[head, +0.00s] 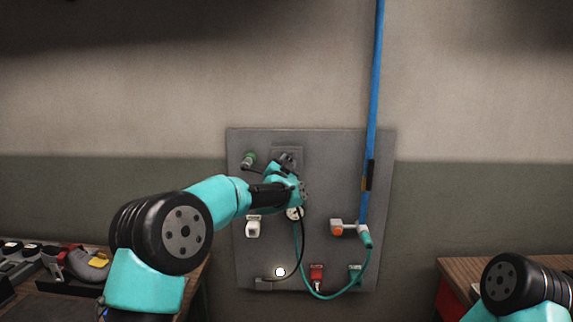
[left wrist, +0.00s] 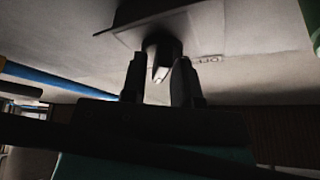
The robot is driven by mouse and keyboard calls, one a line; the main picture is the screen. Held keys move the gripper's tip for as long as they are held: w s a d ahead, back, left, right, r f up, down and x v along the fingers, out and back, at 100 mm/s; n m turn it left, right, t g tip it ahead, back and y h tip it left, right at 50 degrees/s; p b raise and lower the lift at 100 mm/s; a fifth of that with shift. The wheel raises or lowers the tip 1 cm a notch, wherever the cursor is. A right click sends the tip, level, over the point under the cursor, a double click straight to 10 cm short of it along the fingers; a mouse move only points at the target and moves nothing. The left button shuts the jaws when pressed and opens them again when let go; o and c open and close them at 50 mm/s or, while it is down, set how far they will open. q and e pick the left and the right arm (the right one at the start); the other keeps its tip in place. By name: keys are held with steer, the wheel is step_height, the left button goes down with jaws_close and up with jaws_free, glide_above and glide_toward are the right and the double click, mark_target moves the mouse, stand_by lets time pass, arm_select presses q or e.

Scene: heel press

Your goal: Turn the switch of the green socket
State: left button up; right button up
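A green-ringed fitting (head: 249,159) sits at the upper left of the grey wall panel (head: 340,150); I cannot tell whether it is the green socket. A small green-teal fitting (head: 355,271) is at the panel's lower right. My left gripper (head: 288,160) is at the panel's upper middle, in front of a grey plate, right of the green-ringed fitting. In the left wrist view its two fingers (left wrist: 159,85) are apart. A dark round knob with a pale pointed tip (left wrist: 160,60) shows between them, with no clear contact. My right gripper is out of view.
A red fitting (head: 317,272) and a teal hose (head: 322,297) are below. Benches stand at both sides, the left (head: 190,290) holding tools.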

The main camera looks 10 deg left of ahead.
arm_select(q)
jaws_close()
steer(key=shift+n, duration=0.5)
steer(key=n+y, duration=0.3)
steer(key=n, duration=0.3)
steer(key=n+y, duration=0.3)
steer(key=n, duration=0.3)
steer(key=n+y, duration=0.4)
steer(key=n, duration=0.3)
steer(key=shift+g, duration=0.4)
steer(key=shift+o, duration=1.3)
jaws_free()
